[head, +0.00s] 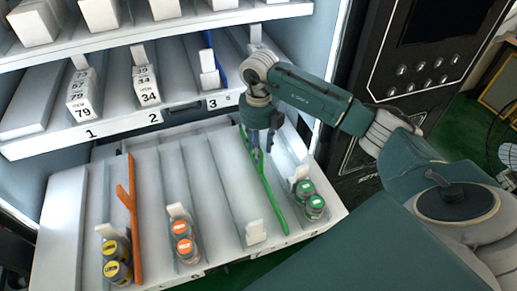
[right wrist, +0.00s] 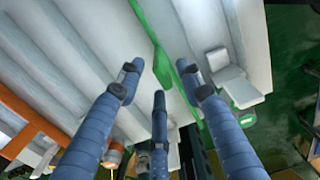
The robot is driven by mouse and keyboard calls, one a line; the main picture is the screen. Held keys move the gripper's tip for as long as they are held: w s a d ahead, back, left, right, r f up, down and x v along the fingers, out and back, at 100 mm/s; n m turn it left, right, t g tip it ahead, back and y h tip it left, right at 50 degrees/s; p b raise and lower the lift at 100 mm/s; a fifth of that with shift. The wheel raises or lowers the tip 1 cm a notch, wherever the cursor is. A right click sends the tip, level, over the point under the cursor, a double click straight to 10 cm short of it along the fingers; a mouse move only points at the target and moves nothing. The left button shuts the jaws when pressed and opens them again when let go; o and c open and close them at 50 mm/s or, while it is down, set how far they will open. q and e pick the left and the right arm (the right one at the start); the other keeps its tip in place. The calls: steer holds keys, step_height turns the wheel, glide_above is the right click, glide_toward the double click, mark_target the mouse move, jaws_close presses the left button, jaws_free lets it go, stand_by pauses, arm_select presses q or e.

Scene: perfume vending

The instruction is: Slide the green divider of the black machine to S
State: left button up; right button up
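The green divider (head: 266,185) is a thin bar running front to back on the lower pulled-out shelf of the black machine (head: 410,75). It stands left of the green-capped bottles (head: 311,200). My right gripper (head: 258,150) is over its rear half, pointing down. In the right wrist view my right gripper (right wrist: 160,82) has its fingers spread. The green divider (right wrist: 151,32) passes between the left and right fingers, closer to the right one; I cannot tell whether they touch. Its lower part is partly hidden behind the right finger. My left gripper is not in view.
The lower shelf (head: 65,215) also holds an orange divider (head: 132,205), yellow-capped bottles (head: 115,262) and orange-capped bottles (head: 184,240). The lane left of the green divider has only a white pusher (head: 255,232). The upper shelf front (head: 180,116) lies close to my right gripper.

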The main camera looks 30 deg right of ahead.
steer(key=shift+f, duration=1.1)
jaws_close()
steer(key=shift+w+a, duration=0.2)
steer(key=shift+a, duration=0.65)
steer(key=shift+w+a, duration=0.25)
steer(key=shift+a, duration=0.6)
steer(key=shift+w+a, duration=0.2)
steer(key=shift+a, duration=0.65)
jaws_free()
steer(key=shift+a, duration=0.1)
step_height(320, 180, up, 12)
